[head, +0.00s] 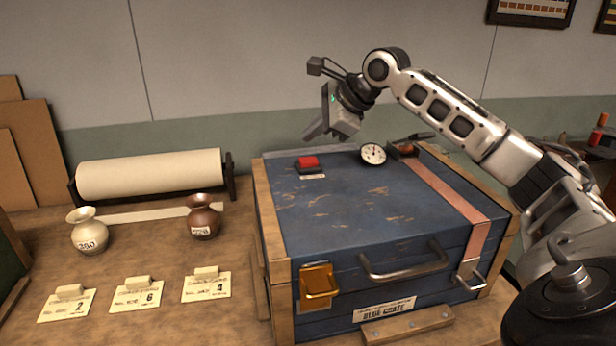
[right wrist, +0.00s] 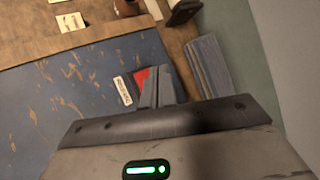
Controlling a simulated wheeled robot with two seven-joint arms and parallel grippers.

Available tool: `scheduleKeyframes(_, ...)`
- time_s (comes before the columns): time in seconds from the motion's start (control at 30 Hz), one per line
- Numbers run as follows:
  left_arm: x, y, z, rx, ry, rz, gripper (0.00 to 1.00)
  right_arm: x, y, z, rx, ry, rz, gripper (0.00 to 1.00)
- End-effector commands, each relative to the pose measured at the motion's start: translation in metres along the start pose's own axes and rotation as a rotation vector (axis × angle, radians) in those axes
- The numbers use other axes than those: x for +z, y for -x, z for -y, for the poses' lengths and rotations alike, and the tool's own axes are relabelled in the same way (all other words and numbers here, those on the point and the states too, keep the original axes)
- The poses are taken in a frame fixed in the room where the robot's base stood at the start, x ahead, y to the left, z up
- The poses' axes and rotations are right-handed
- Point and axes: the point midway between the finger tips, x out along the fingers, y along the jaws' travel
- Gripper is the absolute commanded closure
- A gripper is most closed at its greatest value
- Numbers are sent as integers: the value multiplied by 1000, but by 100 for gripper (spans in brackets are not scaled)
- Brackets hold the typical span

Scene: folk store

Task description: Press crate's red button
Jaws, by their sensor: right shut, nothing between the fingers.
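The blue crate (head: 340,215) stands on the wooden workbench, its scuffed lid facing up. The red button (head: 308,161) sits in a dark base near the back left of the lid, with a small white label in front. My right gripper (head: 312,133) is shut and empty, in the air above the button. In the right wrist view the shut fingers (right wrist: 156,90) partly cover the red button (right wrist: 139,76), and the label (right wrist: 123,90) shows beside it. From these views I cannot tell the exact gap between fingertips and button. My left gripper is not in view.
On the lid are a round dial (head: 372,154) and a reddish strap (head: 445,190). A brass latch (head: 318,286) and metal handle (head: 405,264) are on the crate's front. Left of it stand a cream vase (head: 87,232), a brown vase (head: 202,218), several tags and a paper roll (head: 150,174).

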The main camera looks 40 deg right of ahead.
Motion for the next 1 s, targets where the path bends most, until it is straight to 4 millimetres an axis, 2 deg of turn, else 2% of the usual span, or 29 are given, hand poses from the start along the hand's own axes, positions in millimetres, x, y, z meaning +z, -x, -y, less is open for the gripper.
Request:
scheduleKeyframes(0.1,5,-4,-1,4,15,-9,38,-8,-11,-8,1,0,-1,100)
scheduleKeyframes(0.3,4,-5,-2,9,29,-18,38,-12,-17,-12,0,1,-1,100)
scheduleKeyframes(1.0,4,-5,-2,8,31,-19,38,-12,-17,-12,0,1,0,100)
